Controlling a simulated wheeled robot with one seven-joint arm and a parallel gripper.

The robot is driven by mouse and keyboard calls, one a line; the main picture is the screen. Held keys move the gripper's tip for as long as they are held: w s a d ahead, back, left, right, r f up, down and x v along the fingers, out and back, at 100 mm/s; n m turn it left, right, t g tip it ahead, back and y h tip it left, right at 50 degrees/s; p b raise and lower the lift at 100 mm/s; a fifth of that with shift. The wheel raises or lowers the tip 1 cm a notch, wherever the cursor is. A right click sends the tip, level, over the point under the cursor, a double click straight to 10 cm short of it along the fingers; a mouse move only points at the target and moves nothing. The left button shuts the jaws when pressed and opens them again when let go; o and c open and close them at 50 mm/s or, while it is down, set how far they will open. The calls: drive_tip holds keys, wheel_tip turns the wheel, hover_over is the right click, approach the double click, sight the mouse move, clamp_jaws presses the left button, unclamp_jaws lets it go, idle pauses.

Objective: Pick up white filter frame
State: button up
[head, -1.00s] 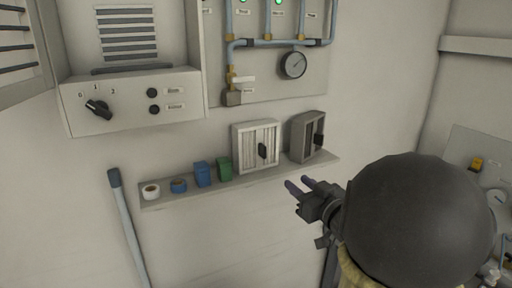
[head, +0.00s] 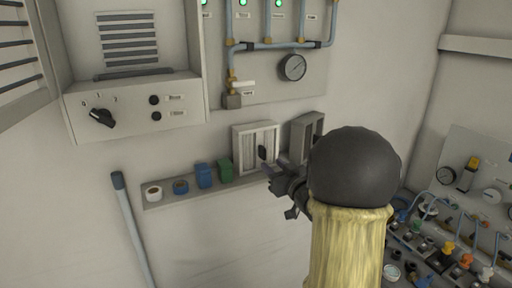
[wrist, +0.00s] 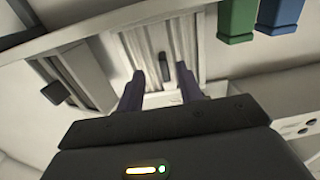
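The white filter frame (head: 246,148) stands upright on a wall shelf, with a dark handle (head: 262,152) on its front. In the wrist view the frame (wrist: 148,48) is ahead of my gripper, and its handle (wrist: 166,70) appears between the two fingers. My gripper (head: 271,165) is open and empty, close in front of the frame at handle height. I cannot tell whether the fingers reach around the handle. My arm hides part of the shelf's right end in the head view.
A darker grey filter frame (head: 303,132) stands just right on the shelf (head: 215,191). Green (head: 225,170) and blue (head: 203,175) containers and two rolls sit to the left. A gauge (head: 292,67) and pipes are above. A cluttered panel (head: 480,190) is at the right.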

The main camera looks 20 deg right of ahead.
sight(265, 158)
drive_tip(key=w+p, duration=0.2)
drive_tip(key=w, duration=0.1)
drive_tip(key=w+a+p, duration=0.1)
drive_tip(key=w, duration=0.1)
drive_tip(key=shift+r, duration=0.3)
drive_tip(key=shift+w+d+f, duration=0.1)
drive_tip(key=shift+w, duration=0.05)
clamp_jaws()
